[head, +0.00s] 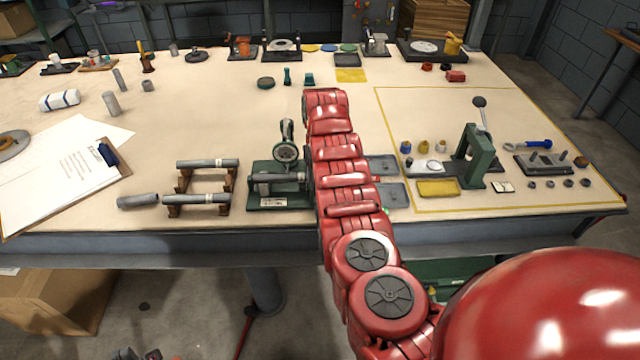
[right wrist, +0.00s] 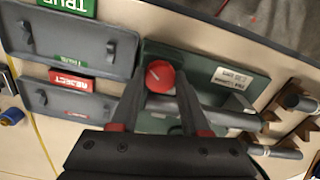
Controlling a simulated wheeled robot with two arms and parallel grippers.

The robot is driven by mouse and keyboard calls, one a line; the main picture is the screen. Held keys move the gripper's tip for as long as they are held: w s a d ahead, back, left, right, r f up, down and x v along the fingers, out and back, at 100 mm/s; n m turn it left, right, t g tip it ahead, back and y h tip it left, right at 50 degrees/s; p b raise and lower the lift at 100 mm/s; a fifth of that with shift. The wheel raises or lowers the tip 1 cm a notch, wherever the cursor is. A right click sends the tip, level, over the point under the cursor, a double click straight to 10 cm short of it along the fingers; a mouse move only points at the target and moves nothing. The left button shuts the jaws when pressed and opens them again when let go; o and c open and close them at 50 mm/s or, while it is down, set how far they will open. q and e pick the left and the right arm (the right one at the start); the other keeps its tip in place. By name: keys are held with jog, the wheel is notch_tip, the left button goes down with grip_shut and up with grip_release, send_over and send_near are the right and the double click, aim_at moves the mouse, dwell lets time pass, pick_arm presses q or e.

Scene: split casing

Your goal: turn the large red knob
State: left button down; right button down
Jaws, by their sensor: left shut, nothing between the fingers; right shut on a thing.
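The large red knob (right wrist: 160,76) shows in the right wrist view, round with a pale line on its face. It belongs to the green fixture (right wrist: 235,84) with a grey cylinder beside it. My right gripper (right wrist: 161,88) has its two dark fingers on either side of the knob, shut on it. In the head view the green fixture (head: 264,200) stands near the table's front edge with a dial on top; my red right arm hides the knob and the right gripper. My left gripper (head: 138,354) barely shows at the bottom edge, low in front of the table, shut and empty.
Two grey trays (right wrist: 80,40) with green and red labels lie beside the fixture. Grey cylinders on brown stands (head: 208,163) are left of it. A green lever press (head: 474,160) stands farther right inside a yellow outline. A clipboard (head: 70,165) lies at left.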

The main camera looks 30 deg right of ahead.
jog(key=shift+r, duration=0.1)
dwell(0.4)
jog(key=c, duration=0.7)
grip_release()
notch_tip(320, 180, up, 17)
jog(key=shift+r+p, duration=0.15)
jog(key=shift+p, duration=0.3)
